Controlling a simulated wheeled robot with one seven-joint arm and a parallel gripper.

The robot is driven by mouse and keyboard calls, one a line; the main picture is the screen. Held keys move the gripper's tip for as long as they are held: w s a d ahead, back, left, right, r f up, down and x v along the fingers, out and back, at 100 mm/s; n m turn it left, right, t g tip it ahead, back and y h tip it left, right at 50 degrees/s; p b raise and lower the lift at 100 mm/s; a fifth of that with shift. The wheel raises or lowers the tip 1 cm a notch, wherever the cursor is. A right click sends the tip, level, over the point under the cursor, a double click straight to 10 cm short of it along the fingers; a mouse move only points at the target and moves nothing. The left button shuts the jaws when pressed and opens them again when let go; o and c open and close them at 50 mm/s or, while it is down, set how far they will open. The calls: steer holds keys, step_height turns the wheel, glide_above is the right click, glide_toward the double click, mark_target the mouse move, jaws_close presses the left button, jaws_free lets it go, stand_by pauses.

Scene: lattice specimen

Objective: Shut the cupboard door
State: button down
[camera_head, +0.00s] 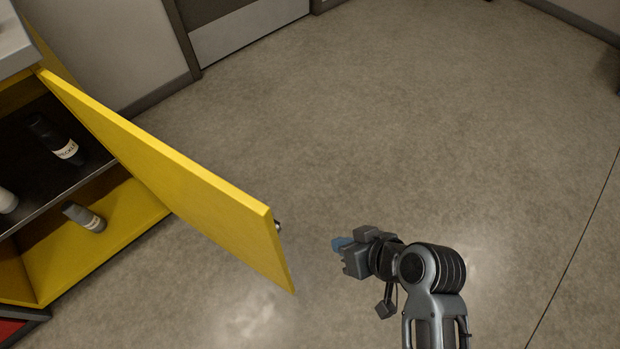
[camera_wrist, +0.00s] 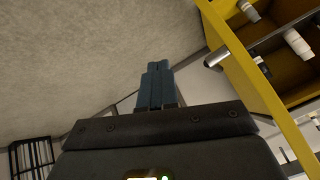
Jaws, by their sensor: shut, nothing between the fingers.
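The yellow cupboard door (camera_head: 175,185) stands wide open, swung out from the cupboard (camera_head: 95,240) at the left of the head view. A small metal handle (camera_head: 278,226) sits near the door's free end; it also shows in the wrist view (camera_wrist: 217,57). In the wrist view the door (camera_wrist: 245,75) crosses the upper right. My gripper (camera_head: 340,244) is to the right of the door's free end, apart from it, with its blue fingers pointing left. The fingers also show in the wrist view (camera_wrist: 156,82), shut and empty.
A dark bottle (camera_head: 58,140), a grey bottle (camera_head: 84,217) and a white one (camera_head: 7,201) are on the cupboard's shelves, clear of the door. The floor (camera_head: 400,130) around my arm is open. A grey room door (camera_head: 245,25) is at the back. A black wire rack (camera_wrist: 30,157) shows in the wrist view.

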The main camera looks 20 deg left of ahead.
steer(key=w+a+r+n+g+h+p, duration=0.1)
steer(key=w+a+r+n+g, duration=0.2)
steer(key=r, duration=0.4)
steer(key=w+a+r+n+g+p, duration=0.1)
steer(key=a+r+n+g+p, duration=0.1)
steer(key=a+r+n, duration=0.3)
steer(key=w+a+r+n+g+h+p, duration=0.1)
steer(key=w+a+r+g, duration=0.15)
steer(key=r, duration=0.55)
steer(key=s+a+f+p, duration=0.1)
steer(key=s+a+f, duration=0.3)
steer(key=s+f, duration=0.3)
steer(key=shift+s+a+f, duration=0.35)
steer(key=shift+s+a, duration=0.05)
steer(key=shift+s, duration=0.35)
